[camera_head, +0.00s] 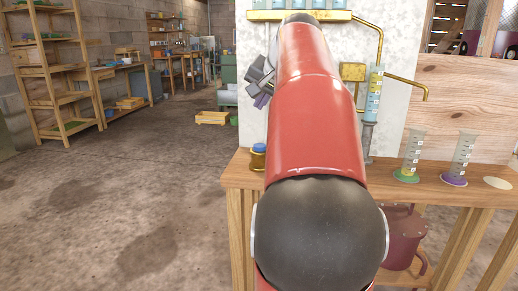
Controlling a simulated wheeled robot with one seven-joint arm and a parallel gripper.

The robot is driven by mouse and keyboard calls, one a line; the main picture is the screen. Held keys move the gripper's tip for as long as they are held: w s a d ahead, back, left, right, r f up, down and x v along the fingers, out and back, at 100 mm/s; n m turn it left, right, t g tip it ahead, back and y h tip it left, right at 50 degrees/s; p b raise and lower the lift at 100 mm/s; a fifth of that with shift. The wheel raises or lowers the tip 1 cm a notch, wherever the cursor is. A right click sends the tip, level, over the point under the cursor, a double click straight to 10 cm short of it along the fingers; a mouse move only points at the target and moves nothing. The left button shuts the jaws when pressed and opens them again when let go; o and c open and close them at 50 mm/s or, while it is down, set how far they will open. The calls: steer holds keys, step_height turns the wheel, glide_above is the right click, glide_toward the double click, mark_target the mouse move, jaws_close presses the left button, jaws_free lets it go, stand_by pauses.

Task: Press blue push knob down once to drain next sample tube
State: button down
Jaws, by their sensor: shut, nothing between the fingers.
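The blue push knob (259,148) sits on a short brass-coloured base at the left end of the wooden bench (232,172). The red arm hides whatever is just right of it. My gripper (260,97) shows partly at the arm's left side, in front of the pale board. Its grey fingers look shut, and it appears above the knob in the picture, with a gap between them. A row of blue-filled tubes (338,4) stands in a brass holder at the top. A graduated tube with blue liquid (374,95) hangs right of the arm.
Brass pipes (380,45) run along the board. A dark red pot (402,235) is under the bench. The floor at left is clear.

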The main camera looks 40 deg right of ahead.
steer(key=b, duration=0.6)
glide_above(261, 147)
step_height(261, 147, down, 7)
steer(key=shift+f, duration=0.1)
steer(key=shift+f+b, duration=0.3)
steer(key=shift+b, duration=0.1)
stand_by(1.2)
steer(key=shift+f, duration=0.45)
steer(key=shift+f+b, duration=0.5)
steer(key=shift+b, duration=0.05)
stand_by(0.4)
steer(key=shift+r, duration=0.1)
steer(key=shift+r+p, duration=0.8)
steer(key=shift+p, duration=0.15)
